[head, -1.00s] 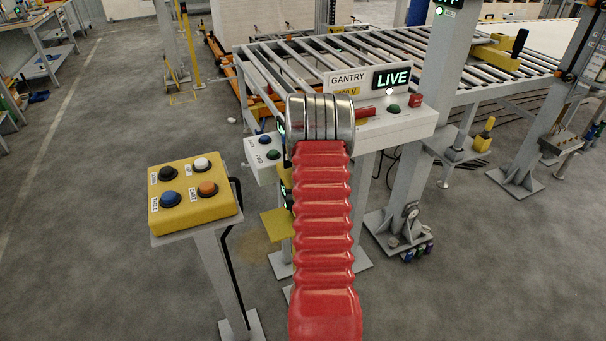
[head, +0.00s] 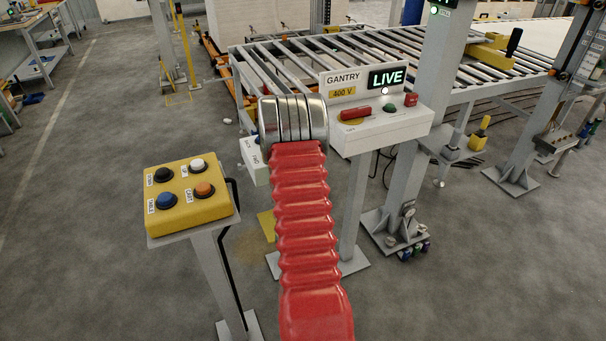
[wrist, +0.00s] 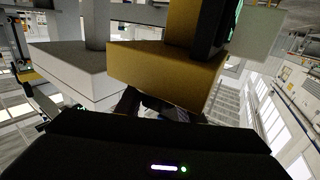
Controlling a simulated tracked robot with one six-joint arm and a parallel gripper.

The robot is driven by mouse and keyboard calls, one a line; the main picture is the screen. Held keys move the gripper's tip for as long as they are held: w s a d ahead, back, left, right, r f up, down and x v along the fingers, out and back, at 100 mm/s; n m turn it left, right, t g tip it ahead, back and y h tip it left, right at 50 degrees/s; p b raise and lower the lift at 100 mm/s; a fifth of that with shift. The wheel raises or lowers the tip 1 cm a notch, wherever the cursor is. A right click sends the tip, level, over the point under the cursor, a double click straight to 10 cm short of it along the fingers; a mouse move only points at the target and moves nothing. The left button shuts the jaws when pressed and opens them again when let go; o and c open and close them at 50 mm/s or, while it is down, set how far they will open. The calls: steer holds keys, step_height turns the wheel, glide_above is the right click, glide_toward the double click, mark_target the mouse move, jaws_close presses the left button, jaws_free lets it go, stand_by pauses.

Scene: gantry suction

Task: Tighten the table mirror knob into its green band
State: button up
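I cannot make out the table mirror knob or a green band in either view. My red ribbed arm with its silver collar fills the middle of the head view and hides what lies behind it, my gripper included. In the wrist view the dark body of my gripper (wrist: 158,108) spans the bottom, with a small lit strip on it. Its fingers are dark and partly lost below a yellow block (wrist: 160,68). I cannot tell whether they are apart or hold anything. A pale grey block (wrist: 75,72) is left of the yellow one.
A yellow button box (head: 188,212) stands at left. A roller table (head: 300,62) lies behind. Floor at far left is open.

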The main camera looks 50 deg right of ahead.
steer(key=o, duration=0.3)
steer(key=shift+o, duration=0.2)
steer(key=shift+s+a+f, duration=0.1)
steer(key=v, duration=1.3)
steer(key=shift+a, duration=0.3)
steer(key=shift+s, duration=0.15)
